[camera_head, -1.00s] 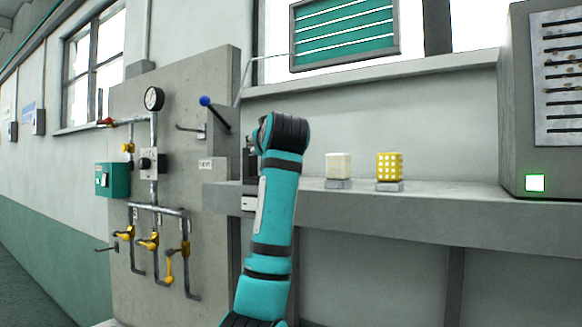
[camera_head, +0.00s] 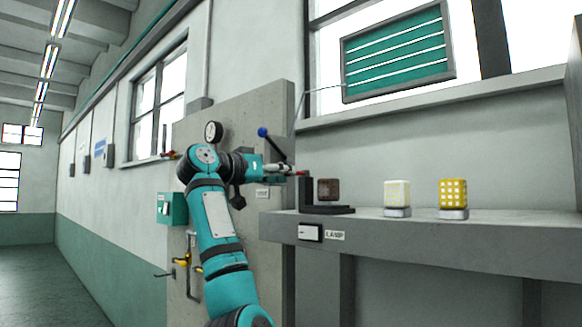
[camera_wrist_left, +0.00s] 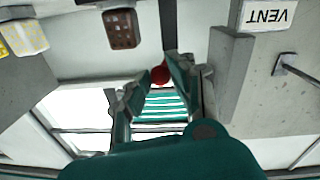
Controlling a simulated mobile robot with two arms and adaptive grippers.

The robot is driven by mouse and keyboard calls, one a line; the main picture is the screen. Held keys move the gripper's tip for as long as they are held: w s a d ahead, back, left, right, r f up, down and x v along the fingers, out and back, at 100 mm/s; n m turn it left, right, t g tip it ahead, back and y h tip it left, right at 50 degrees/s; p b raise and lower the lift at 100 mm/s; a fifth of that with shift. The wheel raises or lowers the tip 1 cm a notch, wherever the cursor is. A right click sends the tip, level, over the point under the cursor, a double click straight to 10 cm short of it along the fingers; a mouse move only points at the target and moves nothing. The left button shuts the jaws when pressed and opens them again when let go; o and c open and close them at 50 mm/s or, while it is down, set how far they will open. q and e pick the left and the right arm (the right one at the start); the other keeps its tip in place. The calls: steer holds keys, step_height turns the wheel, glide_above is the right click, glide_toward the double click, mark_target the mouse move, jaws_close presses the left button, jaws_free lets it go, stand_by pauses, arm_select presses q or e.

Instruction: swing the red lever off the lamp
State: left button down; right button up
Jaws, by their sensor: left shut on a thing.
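The red lever shows as a small red knob (camera_head: 303,173) at the top of a dark upright piece (camera_head: 306,190) on the shelf's left end. In the left wrist view the red knob (camera_wrist_left: 160,75) sits between the two fingers, with a dark bar behind it. My left gripper (camera_head: 292,172) comes in from the left and is shut on the red knob. The lamp, a dark brown unlit block (camera_head: 328,189), stands just right of the upright piece; it also shows in the left wrist view (camera_wrist_left: 122,29). My right gripper is not in view.
A white switch (camera_head: 310,232) and a LAMP label are on the shelf front. A pale block (camera_head: 397,194) and a yellow block (camera_head: 453,194) stand farther right on the shelf (camera_head: 480,233). A blue-knobbed lever (camera_head: 270,140) juts from the concrete panel behind my arm.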

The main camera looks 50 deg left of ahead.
arm_select(q)
steer(key=shift+a+f+m+h+p, duration=0.1)
steer(key=shift+a+m+h+p, duration=0.75)
steer(key=shift+h, duration=0.55)
steer(key=c, duration=1.3)
jaws_free()
steer(key=shift+c, duration=0.2)
steer(key=shift+o, duration=1)
steer(key=shift+a, duration=0.15)
steer(key=shift+s, duration=0.1)
steer(key=s+a, duration=0.2)
steer(key=s, duration=0.9)
steer(key=shift+s, duration=0.4)
